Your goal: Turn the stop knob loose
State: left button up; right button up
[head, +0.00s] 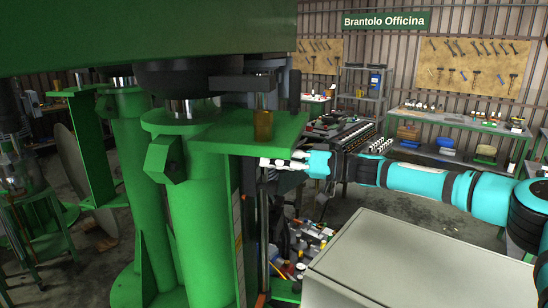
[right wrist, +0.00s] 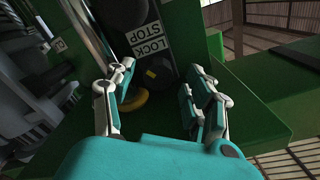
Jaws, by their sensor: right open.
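In the right wrist view a dark, roughly round knob (right wrist: 158,73) sits on the green machine, just below a white label (right wrist: 150,40) reading "LOCK STOP". My right gripper (right wrist: 160,92) is open, with one finger on each side of the knob. I cannot tell whether either finger touches it. A yellow rounded part (right wrist: 134,101) shows beside the left finger. In the head view my right gripper (head: 287,163) is at the underside of the green plate's (head: 240,135) front right edge, and the knob is hidden there. My left gripper is not in view.
A brass-coloured cylinder (head: 263,125) stands on the plate. Thick green columns (head: 198,210) rise on the left. A pale grey cabinet (head: 400,262) stands below my right arm. Workbenches (head: 455,120) and tool boards (head: 470,65) line the back wall.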

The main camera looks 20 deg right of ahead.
jog(key=shift+w, duration=0.1)
grip_shut()
dwell(0.4)
jog(key=shift+n, duration=0.3)
jog(key=n, duration=0.5)
jog(key=shift+f+n, duration=0.1)
jog(key=shift+n, duration=0.2)
jog(key=n, duration=1)
jog(key=shift+w+d+b, duration=0.1)
jog(key=shift+b, duration=0.25)
jog(key=shift+r+n+b, duration=0.2)
jog(key=shift+n+b, duration=0.35)
jog(key=shift+n, duration=1.35)
